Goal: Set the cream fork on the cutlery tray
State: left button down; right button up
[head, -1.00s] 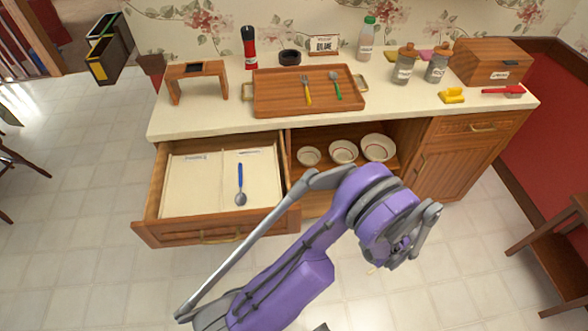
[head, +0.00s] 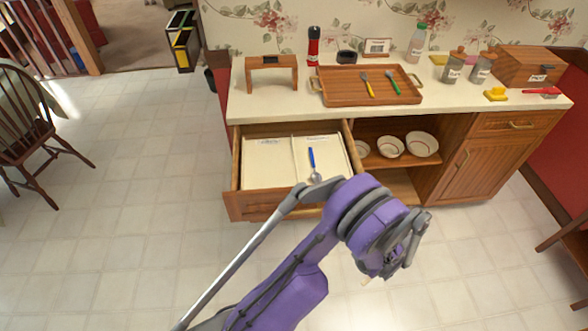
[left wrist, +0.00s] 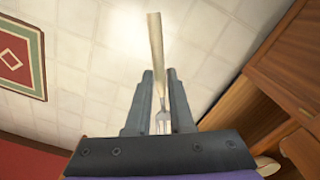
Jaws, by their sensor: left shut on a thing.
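My left gripper (left wrist: 160,75) is shut on the cream fork (left wrist: 155,40) in the left wrist view. The cream handle sticks out beyond the fingertips, and the metal tines lie back between the fingers. In the head view my left wrist hides most of the gripper; a small cream tip (head: 365,282) shows below it, over the floor in front of the cabinet. The wooden cutlery tray (head: 338,98) lies on the counter, well away from the gripper. A yellow-handled fork (head: 368,87) and a green-handled spoon (head: 392,83) lie on it. My right gripper is not in view.
An open drawer (head: 245,206) with a blue-handled spoon (head: 311,158) juts out below the tray. Bowls (head: 422,143) stand on the open shelf. A small wooden stand (head: 270,63), flashlight (head: 314,45) and bottle (head: 417,42) surround the tray.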

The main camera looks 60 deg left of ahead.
aim_at(258, 167)
jog(key=u, duration=1.4)
jog(key=k+j, duration=0.05)
jog(key=j, duration=0.05)
